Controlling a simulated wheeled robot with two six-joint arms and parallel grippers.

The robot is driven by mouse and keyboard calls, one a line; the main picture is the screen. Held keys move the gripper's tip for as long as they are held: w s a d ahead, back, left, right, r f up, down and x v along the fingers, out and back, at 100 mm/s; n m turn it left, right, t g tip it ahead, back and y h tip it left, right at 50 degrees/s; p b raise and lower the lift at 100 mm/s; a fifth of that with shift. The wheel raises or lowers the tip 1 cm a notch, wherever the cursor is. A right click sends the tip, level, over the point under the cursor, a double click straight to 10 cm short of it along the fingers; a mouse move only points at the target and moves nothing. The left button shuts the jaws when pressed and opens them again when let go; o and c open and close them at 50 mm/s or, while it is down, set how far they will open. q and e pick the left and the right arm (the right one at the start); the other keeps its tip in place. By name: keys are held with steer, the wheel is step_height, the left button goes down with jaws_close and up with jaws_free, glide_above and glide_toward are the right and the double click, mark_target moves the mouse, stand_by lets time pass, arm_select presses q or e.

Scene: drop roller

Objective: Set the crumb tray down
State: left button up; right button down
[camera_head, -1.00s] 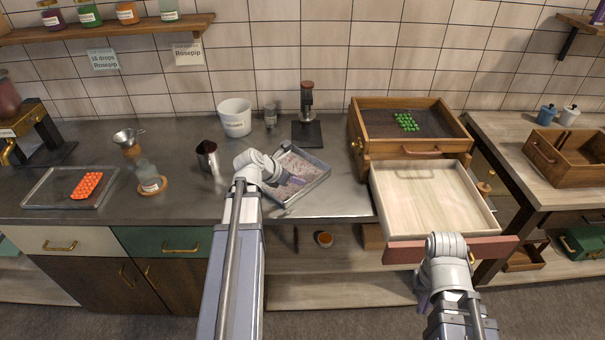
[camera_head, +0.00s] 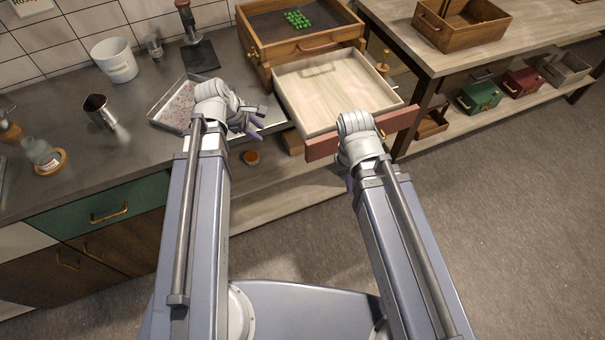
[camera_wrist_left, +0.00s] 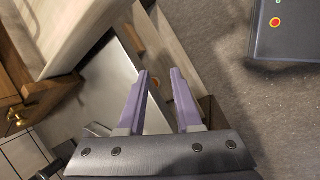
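The crumb tray (camera_head: 172,110) is a shallow metal tray with pinkish-brown crumbs. It rests on the dark counter in the head view, left of the drawer cabinet. My left wrist covers its right part.
The open, empty drawer juts out past the counter edge, right of my left gripper. A white bucket (camera_head: 115,61), a metal cup (camera_head: 101,111) and a dark stand (camera_head: 198,55) are on the counter. A side table (camera_head: 395,22) stands at right. The floor in front is clear.

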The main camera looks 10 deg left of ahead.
arm_select(q)
steer(key=s+d+f+m+g+y, duration=0.1)
steer(key=s+d+m+g+y, duration=0.1)
steer(key=s+d+m, duration=0.4)
steer(key=s+d+f+m+g+y, duration=0.1)
steer(key=s+d+m, duration=0.5)
steer(key=m, duration=1)
steer(key=shift+s+d+g+y, duration=0.4)
steer(key=shift+d+g+y, duration=0.25)
steer(key=shift+d, duration=1.2)
